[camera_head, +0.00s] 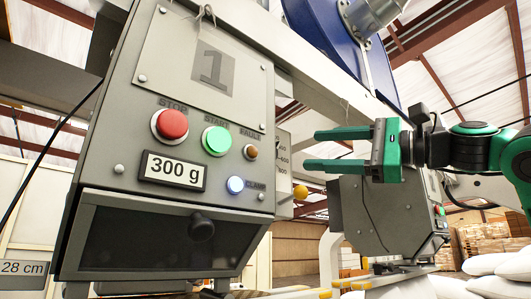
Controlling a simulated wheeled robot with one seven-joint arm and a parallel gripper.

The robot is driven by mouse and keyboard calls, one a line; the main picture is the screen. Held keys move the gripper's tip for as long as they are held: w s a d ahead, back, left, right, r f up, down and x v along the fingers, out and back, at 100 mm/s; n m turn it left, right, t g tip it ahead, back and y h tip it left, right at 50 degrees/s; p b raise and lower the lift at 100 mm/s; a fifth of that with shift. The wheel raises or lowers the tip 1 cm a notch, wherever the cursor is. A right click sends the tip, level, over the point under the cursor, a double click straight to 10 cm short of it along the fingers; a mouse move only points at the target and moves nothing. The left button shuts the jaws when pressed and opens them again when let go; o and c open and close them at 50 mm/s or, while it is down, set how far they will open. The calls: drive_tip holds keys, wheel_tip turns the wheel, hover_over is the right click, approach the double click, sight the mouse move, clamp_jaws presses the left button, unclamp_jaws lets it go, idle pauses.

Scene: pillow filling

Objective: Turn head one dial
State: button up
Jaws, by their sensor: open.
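Head one is the large grey box (130,100) marked "1" at the left. On its right side is a narrow pale scale plate (284,160) with small printed numbers, seen at a steep angle. A yellow ball knob (301,192) stands out at the plate's lower right. My gripper (312,150) is green, with its two fingers spread and pointing left toward the scale plate. The gap between them is empty. In the picture the fingers lie above and right of the yellow knob, with no contact visible. Their depth from the plate is hard to tell.
Head one's front has a red stop button (172,124), a green start button (216,140), a blue clamp button (235,185) and a "300 g" display (173,171). A second grey head (375,215) stands behind my gripper. White sacks (500,270) lie at lower right.

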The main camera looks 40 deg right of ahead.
sight(278, 149)
drive_tip(key=x, duration=1)
drive_tip(key=shift+w+r, duration=0.25)
drive_tip(key=shift+w, duration=0.1)
drive_tip(key=c, duration=1.1)
drive_tip(key=shift+o, duration=0.2)
drive_tip(key=shift+a, duration=0.25)
drive_tip(key=shift+d+f, duration=0.1)
